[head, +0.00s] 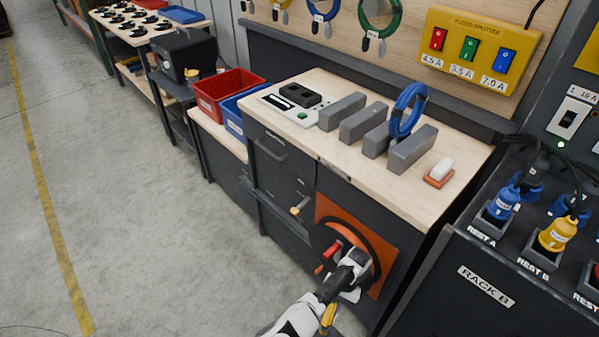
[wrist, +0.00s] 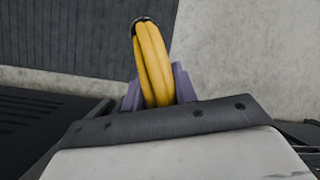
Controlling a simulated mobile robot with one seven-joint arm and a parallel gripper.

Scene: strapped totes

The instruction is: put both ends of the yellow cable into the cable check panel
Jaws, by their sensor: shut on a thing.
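My gripper (wrist: 158,92) is shut on the yellow cable (wrist: 152,58), a bundled loop standing up between the purple-grey finger pads in the wrist view. A dark band wraps the top of the loop. In the head view a bit of the yellow cable (head: 328,317) shows low beside my arm, in front of the bench cabinet. The cable's two end plugs are not visible. A pale panel with black sockets and a green button (head: 302,115), which looks like the cable check panel, lies on the bench top at its back left, well above and away from my gripper.
Several grey blocks (head: 363,121) stand on the bench (head: 385,186), with a blue cable coil (head: 408,108) on them. An orange plate (head: 385,246) with a black ring is on the cabinet front behind my arm. Red (head: 228,86) and blue bins stand left. Floor at left is clear.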

